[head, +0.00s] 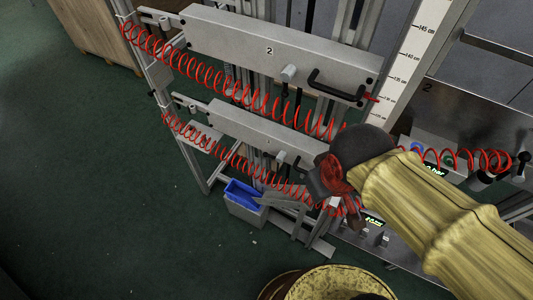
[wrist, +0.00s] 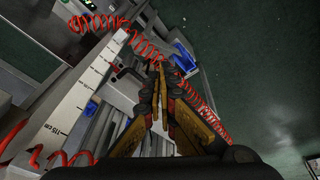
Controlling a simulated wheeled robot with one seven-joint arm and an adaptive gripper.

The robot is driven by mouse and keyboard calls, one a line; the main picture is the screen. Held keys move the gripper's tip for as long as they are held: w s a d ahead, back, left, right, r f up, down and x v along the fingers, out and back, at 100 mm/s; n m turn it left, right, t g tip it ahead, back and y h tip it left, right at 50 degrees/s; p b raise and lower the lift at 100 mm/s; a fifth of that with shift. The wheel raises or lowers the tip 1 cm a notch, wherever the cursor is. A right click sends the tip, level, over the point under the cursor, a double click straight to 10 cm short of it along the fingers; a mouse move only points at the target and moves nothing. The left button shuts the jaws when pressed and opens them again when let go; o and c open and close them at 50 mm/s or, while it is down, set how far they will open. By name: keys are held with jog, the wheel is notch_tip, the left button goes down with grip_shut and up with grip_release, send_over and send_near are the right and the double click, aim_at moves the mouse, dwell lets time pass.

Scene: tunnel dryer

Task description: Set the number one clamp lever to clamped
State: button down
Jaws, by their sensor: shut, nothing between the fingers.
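The number one clamp lever cannot be told for sure. The lower grey bar (head: 235,124) carries a small light-grey knob (head: 281,157) with a thin dark part beside it; its number label cannot be read. The upper grey bar (head: 225,37) is marked 2 and has a similar knob (head: 288,73) with a dark lever pointing down. My gripper (head: 340,190) is in front of the right end of the lower bar and hides that end. In the wrist view my gripper (wrist: 160,70) has its fingers together, holding nothing. Whether it touches anything cannot be told.
Red coiled hoses (head: 205,70) run along both bars. A black handle (head: 333,89) sticks out of the upper bar. A white ruler (head: 407,68) stands at the right, beside a control panel (head: 425,150). A blue bin (head: 243,194) is below. The green floor at left is clear.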

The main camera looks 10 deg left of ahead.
jog(key=w+a+f+n+t+h+b, duration=0.25)
jog(key=a+f+h+b, duration=0.2)
jog(key=a+f, duration=0.8)
jog(key=w+a+r+m+t+h, duration=0.1)
jog(key=w+a+r+m+t, duration=0.5)
jog(key=m, duration=0.5)
jog(key=shift+w+a+r+h, duration=0.15)
jog(key=shift+w+r+h, duration=0.3)
jog(key=shift+w, duration=0.65)
jog(key=shift+w, duration=0.1)
